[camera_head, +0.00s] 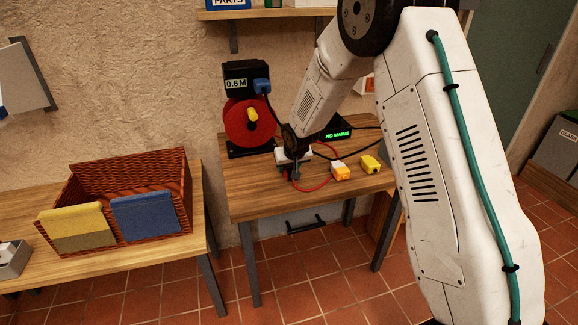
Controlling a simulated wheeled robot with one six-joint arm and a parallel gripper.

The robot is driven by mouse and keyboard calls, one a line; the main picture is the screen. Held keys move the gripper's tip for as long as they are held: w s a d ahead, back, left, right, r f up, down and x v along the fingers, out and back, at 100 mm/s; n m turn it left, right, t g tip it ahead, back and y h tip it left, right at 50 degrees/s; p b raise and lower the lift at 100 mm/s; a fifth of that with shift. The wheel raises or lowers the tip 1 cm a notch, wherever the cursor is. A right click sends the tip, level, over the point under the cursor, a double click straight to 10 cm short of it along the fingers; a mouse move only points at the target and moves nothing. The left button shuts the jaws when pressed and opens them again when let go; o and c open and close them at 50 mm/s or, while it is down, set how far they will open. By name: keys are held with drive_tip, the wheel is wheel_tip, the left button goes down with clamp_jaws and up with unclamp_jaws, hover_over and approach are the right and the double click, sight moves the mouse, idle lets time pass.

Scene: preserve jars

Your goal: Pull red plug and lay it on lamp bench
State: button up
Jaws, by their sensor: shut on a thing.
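My gripper (293,174) points down over the middle wooden bench (250,197), close to a white block (280,157). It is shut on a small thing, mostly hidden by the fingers. A red cable (314,188) curves from the fingers toward a white and orange plug-like piece (341,172), so the held thing appears to be the red plug. I cannot tell whether it is still in a socket. A yellow plug (370,163) lies on the bench to the right. No label shows which bench is the lamp bench.
A red reel (238,122) stands behind left, below a black box marked 0.6M (237,80) with a blue plug (262,86). A display (338,134) reads NO MAINS. A wicker basket (125,168) stands on the left table (110,263). The middle bench's front left is clear.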

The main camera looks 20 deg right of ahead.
drive_tip(key=shift+f, duration=0.55)
drive_tip(key=o, duration=1.2)
drive_tip(key=shift+c, duration=0.2)
drive_tip(key=v, duration=0.7)
drive_tip(key=shift+s+r, duration=0.2)
drive_tip(key=shift+r, duration=0.15)
